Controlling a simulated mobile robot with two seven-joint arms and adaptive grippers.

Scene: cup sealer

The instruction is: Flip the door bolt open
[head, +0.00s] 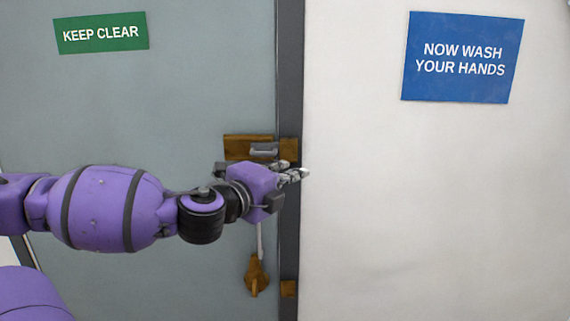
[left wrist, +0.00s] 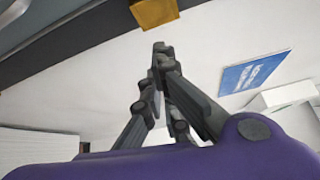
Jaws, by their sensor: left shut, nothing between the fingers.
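The door bolt (head: 263,149) is a grey bar on a brass plate (head: 240,143), high on the right edge of the grey-green door (head: 160,110). Its brass catch (head: 289,149) sits on the dark door frame to the right, and a brass block also shows at the top of the left wrist view (left wrist: 156,10). My left gripper (head: 302,174) is just below the bolt and catch, pointing right across the frame. Its fingers are shut and empty, and they also show in the left wrist view (left wrist: 162,52). The gripper and wrist hide the area right under the bolt. My right gripper is out of view.
A brass handle (head: 256,276) hangs lower on the door, with another small brass piece (head: 289,289) on the dark frame (head: 289,220). A green sign (head: 101,33) is on the door. A blue sign (head: 462,57) is on the white wall, which is otherwise clear.

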